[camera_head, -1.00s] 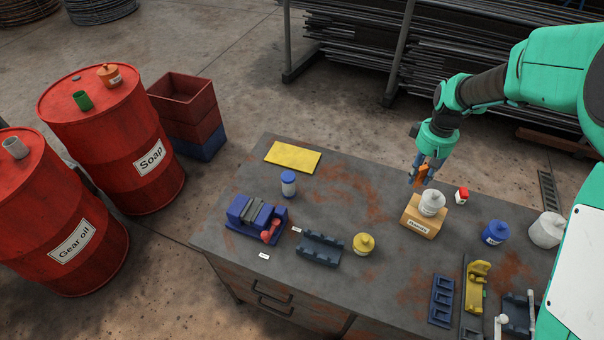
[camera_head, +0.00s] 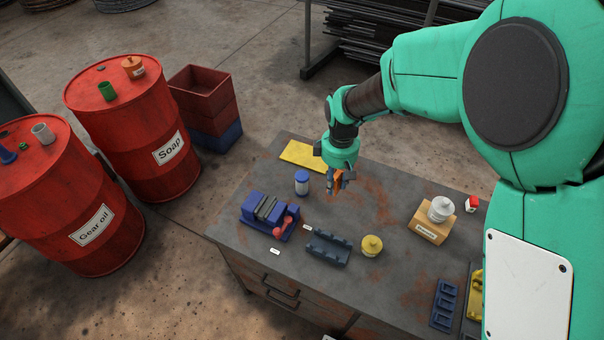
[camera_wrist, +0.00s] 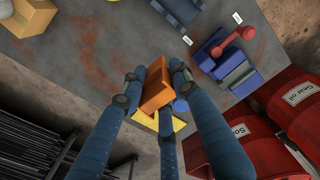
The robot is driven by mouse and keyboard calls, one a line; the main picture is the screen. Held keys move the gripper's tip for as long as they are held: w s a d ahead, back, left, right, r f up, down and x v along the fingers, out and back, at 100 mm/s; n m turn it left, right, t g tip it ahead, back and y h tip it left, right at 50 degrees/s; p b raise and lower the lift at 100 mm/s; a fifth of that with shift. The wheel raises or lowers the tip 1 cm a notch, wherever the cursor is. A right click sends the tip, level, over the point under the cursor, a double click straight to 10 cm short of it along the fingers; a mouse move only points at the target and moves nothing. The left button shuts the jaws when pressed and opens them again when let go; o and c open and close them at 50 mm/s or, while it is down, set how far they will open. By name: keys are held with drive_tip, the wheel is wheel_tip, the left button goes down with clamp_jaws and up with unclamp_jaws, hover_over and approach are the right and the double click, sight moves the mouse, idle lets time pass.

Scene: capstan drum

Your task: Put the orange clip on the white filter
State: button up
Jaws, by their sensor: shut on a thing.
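My gripper (camera_head: 335,187) is shut on the orange clip (camera_head: 336,183), held in the air over the far part of the workbench. In the wrist view the clip (camera_wrist: 157,86) is a blocky orange piece between the blue fingers (camera_wrist: 154,92). A whitish pot-shaped piece (camera_head: 440,209) sits on a labelled wooden block (camera_head: 431,229) to the right. I cannot tell which of the two is the white filter.
A blue vise (camera_head: 268,216) stands left of a dark cradle (camera_head: 327,248) and a yellow pot (camera_head: 371,246). A yellow pad (camera_head: 303,155) lies at the bench's far edge. Red drums (camera_head: 136,130) stand left of the bench. The bench between clip and wooden block is clear.

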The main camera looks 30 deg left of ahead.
drive_tip(key=s+a+f+n, duration=0.1)
drive_tip(key=s+a+f, duration=0.3)
drive_tip(key=f, duration=0.1)
drive_tip(key=shift+s+a+n+p, duration=0.15)
drive_tip(key=shift+a+n+p, duration=0.15)
drive_tip(key=shift+a+p, duration=0.1)
hover_over(302, 176)
drive_tip(key=shift+a+f, duration=0.1)
drive_tip(key=shift+f, duration=0.6)
idle(0.3)
drive_tip(key=shift+f, duration=1.75)
drive_tip(key=shift+f, duration=0.15)
